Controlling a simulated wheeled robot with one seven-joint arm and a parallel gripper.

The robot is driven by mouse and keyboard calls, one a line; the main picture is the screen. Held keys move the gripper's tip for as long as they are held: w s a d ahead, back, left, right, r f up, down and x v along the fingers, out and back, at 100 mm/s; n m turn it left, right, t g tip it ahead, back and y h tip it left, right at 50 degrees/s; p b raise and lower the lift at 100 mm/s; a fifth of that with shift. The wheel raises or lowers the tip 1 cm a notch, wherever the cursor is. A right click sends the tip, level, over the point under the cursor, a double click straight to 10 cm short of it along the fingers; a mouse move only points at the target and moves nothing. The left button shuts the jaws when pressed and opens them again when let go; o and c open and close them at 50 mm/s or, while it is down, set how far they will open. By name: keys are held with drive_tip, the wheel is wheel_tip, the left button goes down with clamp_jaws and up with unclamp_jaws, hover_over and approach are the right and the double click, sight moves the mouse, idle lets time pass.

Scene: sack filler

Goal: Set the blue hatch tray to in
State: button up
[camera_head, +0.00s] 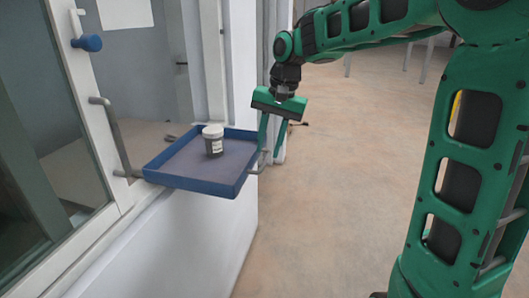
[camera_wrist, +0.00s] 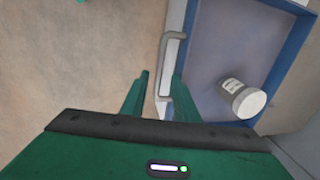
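The blue hatch tray (camera_head: 196,184) sticks out of the hatch opening into the room. A small jar with a white lid (camera_head: 213,140) stands on it; the jar also shows in the wrist view (camera_wrist: 240,100). A grey bar handle (camera_wrist: 166,66) is fixed to the tray's outer wall (camera_wrist: 188,40). My gripper (camera_head: 271,150) is at the tray's outer right side, pointing down. In the wrist view its fingers (camera_wrist: 160,82) are spread apart, with the handle's near part between them. I cannot tell whether either finger touches it.
A white-framed window (camera_head: 118,190) with a grey upright handle (camera_head: 112,135) and a blue knob (camera_head: 88,42) is at left. The white wall (camera_head: 205,240) runs below the tray. The floor (camera_head: 330,200) to the right is clear.

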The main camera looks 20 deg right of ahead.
drive_tip(key=shift+w+a+f, duration=0.15)
drive_tip(key=shift+f, duration=0.9)
